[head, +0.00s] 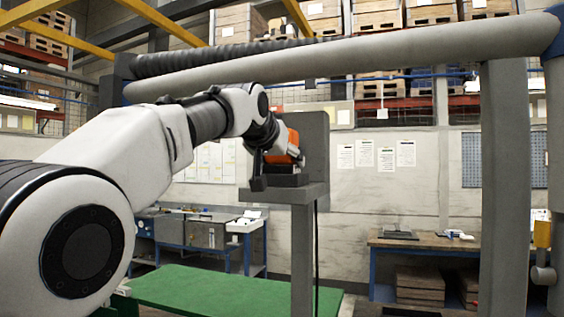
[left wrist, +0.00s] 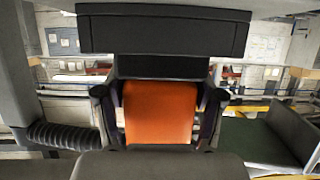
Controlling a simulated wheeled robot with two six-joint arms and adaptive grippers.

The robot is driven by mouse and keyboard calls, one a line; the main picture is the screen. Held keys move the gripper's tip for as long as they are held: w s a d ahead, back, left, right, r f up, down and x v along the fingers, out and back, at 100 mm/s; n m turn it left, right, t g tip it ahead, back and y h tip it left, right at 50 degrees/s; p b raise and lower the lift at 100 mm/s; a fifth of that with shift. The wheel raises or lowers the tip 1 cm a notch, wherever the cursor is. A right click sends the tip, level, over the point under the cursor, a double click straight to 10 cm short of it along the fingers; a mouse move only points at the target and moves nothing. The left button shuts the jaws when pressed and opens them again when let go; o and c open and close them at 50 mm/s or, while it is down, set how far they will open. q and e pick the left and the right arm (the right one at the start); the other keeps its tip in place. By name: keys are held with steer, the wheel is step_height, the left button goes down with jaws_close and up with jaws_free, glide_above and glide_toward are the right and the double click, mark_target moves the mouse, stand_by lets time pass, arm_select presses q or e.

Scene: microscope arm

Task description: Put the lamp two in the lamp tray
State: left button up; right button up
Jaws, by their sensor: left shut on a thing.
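An orange block-like thing (head: 294,139), which I take to be lamp two, is at the end of my left arm, above a grey stand (head: 303,195). My left gripper (head: 275,158) is shut on it. In the left wrist view, the orange face (left wrist: 160,112) sits between the two dark fingers of the left gripper (left wrist: 159,105). A dark block (head: 287,180) is just under the orange thing on the stand; whether they touch is unclear. I cannot tell for sure which thing is the lamp tray. My right gripper is not in view.
A tall grey panel (head: 311,135) rises behind the stand. A green surface (head: 210,290) lies low in front. A workbench (head: 430,240) stands at the right, and a blue bench (head: 180,230) at the back left. A thick pipe (head: 350,62) crosses overhead.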

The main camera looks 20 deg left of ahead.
arm_select(q)
steer(key=shift+w, duration=0.25)
steer(key=o, duration=1.5)
steer(key=shift+f, duration=0.1)
steer(key=shift+s, duration=0.2)
steer(key=shift+s+r, duration=0.2)
steer(key=shift+s, duration=0.1)
steer(key=b+v, duration=0.3)
steer(key=v, duration=0.8)
steer(key=shift+w+r, duration=0.1)
